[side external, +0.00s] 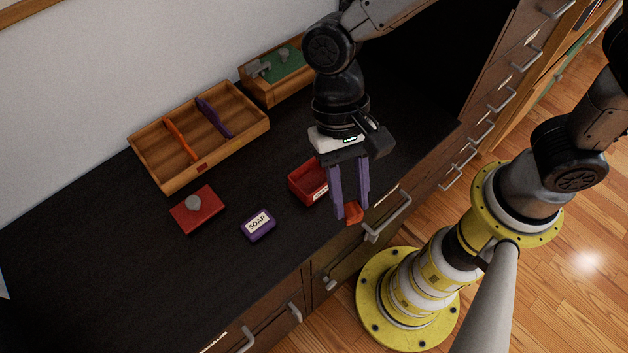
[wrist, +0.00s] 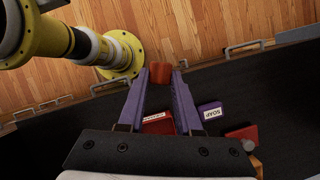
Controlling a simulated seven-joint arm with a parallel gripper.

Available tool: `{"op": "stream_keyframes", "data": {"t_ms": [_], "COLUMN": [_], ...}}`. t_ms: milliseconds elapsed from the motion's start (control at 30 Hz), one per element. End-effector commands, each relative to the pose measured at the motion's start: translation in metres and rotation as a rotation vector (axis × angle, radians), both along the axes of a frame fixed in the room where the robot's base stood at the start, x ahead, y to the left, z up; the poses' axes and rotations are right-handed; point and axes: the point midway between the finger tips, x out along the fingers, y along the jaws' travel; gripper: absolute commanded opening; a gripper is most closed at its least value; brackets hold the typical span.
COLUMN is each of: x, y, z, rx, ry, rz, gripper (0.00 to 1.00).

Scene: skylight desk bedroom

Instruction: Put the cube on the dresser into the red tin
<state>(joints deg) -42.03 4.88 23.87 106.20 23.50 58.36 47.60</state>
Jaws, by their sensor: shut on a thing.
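The cube (side external: 354,214) is orange-red and sits between the purple fingertips of my gripper (side external: 348,208), which is shut on it near the dresser's front edge. In the wrist view the cube (wrist: 161,74) shows between the fingertips (wrist: 161,78). I cannot tell whether it touches the dresser top (side external: 90,255). The red tin (side external: 309,184) is an open box just left of my fingers in the side view, and part of it is hidden behind them.
A purple soap box (side external: 258,225) lies left of the tin. A red lid with a grey knob (side external: 197,210) lies farther left. Behind are a divided wooden tray (side external: 258,124) and a wooden box with a green inside (side external: 254,92). Drawer handles (side external: 387,216) jut from the front.

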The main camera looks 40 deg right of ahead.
Motion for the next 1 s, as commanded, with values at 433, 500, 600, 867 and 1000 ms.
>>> {"op": "stream_keyframes", "data": {"t_ms": [433,500,600,867,1000], "x": [0.010,0.014,0.019,0.053,0.077], "y": [-0.110,-0.115,-0.118,-0.095,-0.077], "z": [0.016,0.017,0.017,-0.003,-0.016], "rx": [0.002,0.002,0.002,0.001,0.001], "ry": [-0.002,-0.001,-0.001,0.002,0.002], "rz": [0.411,0.387,0.364,0.355,0.355], "gripper": [0.00,0.00,0.00,0.00,0.00]}}
